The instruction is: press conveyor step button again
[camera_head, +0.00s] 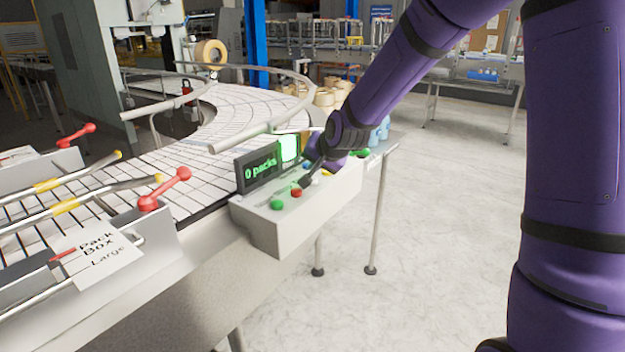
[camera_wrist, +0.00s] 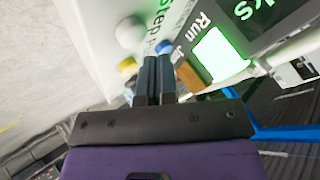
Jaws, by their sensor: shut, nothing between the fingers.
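The light-grey control box (camera_head: 285,226) stands at the conveyor's edge with coloured buttons on top. A green button (camera_head: 277,204) and a red button (camera_head: 296,191) show near its front-left end. My gripper (camera_head: 304,182) is shut and empty, with its fingertips low over the box. In the wrist view, my fingers (camera_wrist: 158,62) are together beside a blue button (camera_wrist: 164,47). A white button (camera_wrist: 130,32) and a yellow button (camera_wrist: 127,68) are close by. A partly readable "Step" label runs between the white and blue buttons. Contact with any button cannot be told.
A dark display (camera_head: 257,169) reads "0 packs", beside a lit green panel (camera_head: 289,147) with a "Run" label next to it in the wrist view. The curved conveyor (camera_head: 190,150) lies behind the box. Red-handled rails (camera_head: 165,190) stand left. Floor at right is clear.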

